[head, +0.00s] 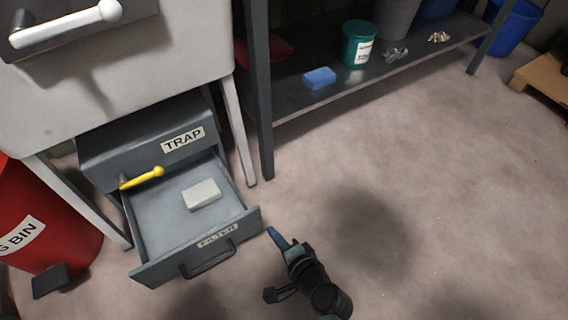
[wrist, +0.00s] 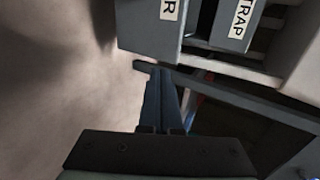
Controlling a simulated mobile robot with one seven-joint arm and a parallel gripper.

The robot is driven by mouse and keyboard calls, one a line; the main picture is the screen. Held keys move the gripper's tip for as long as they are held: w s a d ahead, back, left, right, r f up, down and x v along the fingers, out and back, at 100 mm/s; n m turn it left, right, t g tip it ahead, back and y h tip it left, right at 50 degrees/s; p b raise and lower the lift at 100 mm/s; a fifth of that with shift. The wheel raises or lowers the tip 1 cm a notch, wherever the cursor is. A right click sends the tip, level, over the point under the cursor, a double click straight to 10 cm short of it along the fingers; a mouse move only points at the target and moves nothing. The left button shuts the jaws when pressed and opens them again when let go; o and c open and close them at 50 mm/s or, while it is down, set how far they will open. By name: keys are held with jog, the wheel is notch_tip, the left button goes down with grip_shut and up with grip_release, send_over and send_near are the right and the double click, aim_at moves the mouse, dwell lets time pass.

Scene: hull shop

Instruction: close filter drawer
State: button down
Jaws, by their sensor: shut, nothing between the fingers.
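The grey filter drawer (head: 160,238) stands pulled out of the lower part of the grey trap cabinet (head: 140,150) in the head view. Its front carries a FILTER label and a dark bar handle (head: 208,262). A pale block (head: 202,194) lies inside the drawer. My gripper (head: 275,236) is shut and empty, just right of the drawer front's right end; I cannot tell whether it touches. In the wrist view my gripper (wrist: 158,72) points toward the drawer front (wrist: 150,25), seen sideways with part of its label.
A yellow-handled lever (head: 143,178) sits on the cabinet above the drawer. A red bin (head: 50,225) stands at the left. A dark shelf (head: 290,95) holds a blue sponge (head: 319,78) and a green tin (head: 357,43).

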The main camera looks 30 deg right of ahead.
aim_at(257, 211)
jog(key=x, duration=0.1)
jog(key=b+x, duration=0.1)
jog(key=x, duration=0.1)
jog(key=r+x, duration=0.1)
jog(key=shift+w+f+b, duration=0.2)
jog(key=shift+w+b, duration=0.1)
jog(key=shift+w, duration=0.2)
jog(key=shift+w+r, duration=0.15)
jog(key=shift+w, duration=0.65)
jog(key=shift+w, duration=0.1)
